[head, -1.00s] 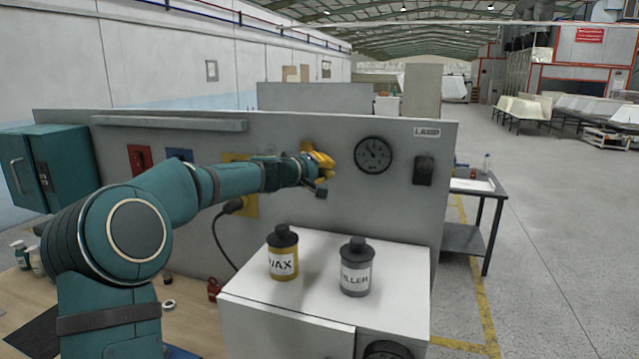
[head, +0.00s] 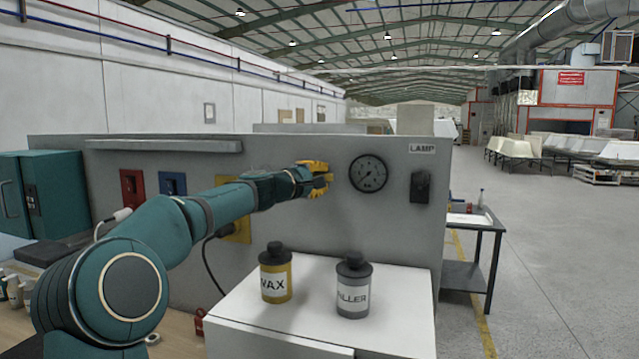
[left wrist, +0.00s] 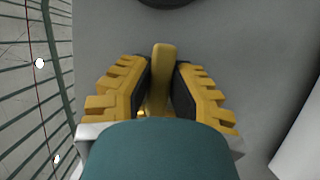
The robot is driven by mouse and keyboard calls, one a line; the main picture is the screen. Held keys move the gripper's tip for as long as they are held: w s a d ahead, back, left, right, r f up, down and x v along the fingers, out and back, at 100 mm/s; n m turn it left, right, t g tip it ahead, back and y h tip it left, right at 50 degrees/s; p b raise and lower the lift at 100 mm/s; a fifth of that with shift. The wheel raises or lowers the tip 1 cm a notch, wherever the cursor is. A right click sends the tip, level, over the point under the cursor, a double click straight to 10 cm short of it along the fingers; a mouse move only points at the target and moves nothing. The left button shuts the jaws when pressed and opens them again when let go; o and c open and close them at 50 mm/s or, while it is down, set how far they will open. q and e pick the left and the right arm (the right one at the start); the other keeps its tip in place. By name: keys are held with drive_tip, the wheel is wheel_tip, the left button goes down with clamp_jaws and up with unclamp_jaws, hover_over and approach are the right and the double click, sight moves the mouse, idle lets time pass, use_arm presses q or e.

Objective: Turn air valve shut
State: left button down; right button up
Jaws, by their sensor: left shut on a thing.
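My left gripper (head: 322,178), with yellow fingers, is at the grey panel just left of the round dark gauge (head: 368,173). In the left wrist view its two ridged fingers (left wrist: 160,90) are closed on the yellow handle of the air valve (left wrist: 163,62), which sticks out between the black pads. In the head view the gripper hides the valve, so its exact angle is hard to tell. My right gripper is in neither view.
A black switch (head: 420,187) sits under the LAMP label at the right. Below, a white cabinet (head: 300,325) carries a yellow WAX bottle (head: 275,275) and a grey FILLER bottle (head: 353,288). A teal box (head: 50,195) is at the left.

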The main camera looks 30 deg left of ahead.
use_arm(q)
drive_tip(key=shift+r, duration=0.2)
drive_tip(key=c, duration=0.9)
unclamp_jaws()
drive_tip(key=shift+w+f, duration=0.1)
drive_tip(key=shift+o, duration=0.2)
drive_tip(key=s+a, duration=0.2)
drive_tip(key=s, duration=1)
